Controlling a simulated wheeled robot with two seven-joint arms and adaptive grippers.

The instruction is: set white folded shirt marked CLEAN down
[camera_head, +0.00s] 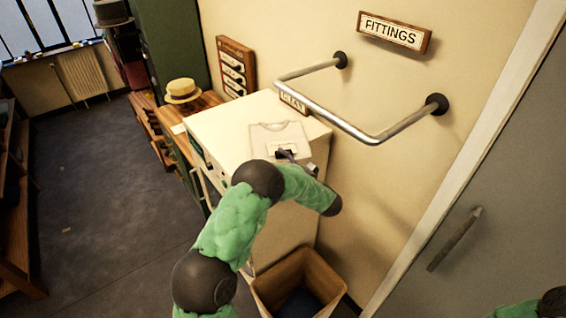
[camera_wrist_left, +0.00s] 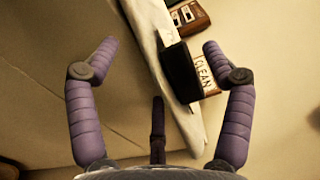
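The white folded shirt (camera_head: 275,132) shows flat at the top of the white cabinet (camera_head: 225,125), its near part partly hidden by my gripper. In the left wrist view the shirt (camera_wrist_left: 150,45) is a thin white slab seen nearly edge-on, with a black patch (camera_wrist_left: 181,73) on it. My left gripper (camera_wrist_left: 158,50) has its purple fingers spread wide, one on each side of the shirt, with a third finger below. Whether the third finger touches the shirt is unclear. In the head view this gripper (camera_head: 288,155) is small at the shirt's near edge. My right gripper is out of view.
A CLEAN sign (camera_head: 293,102) is behind the cabinet top, near the shirt. A metal rail (camera_head: 335,115) juts from the wall to the right, under a FITTINGS sign (camera_head: 394,32). An open bin (camera_head: 270,290) stands below. A straw hat (camera_head: 182,90) sits on a wooden unit at left.

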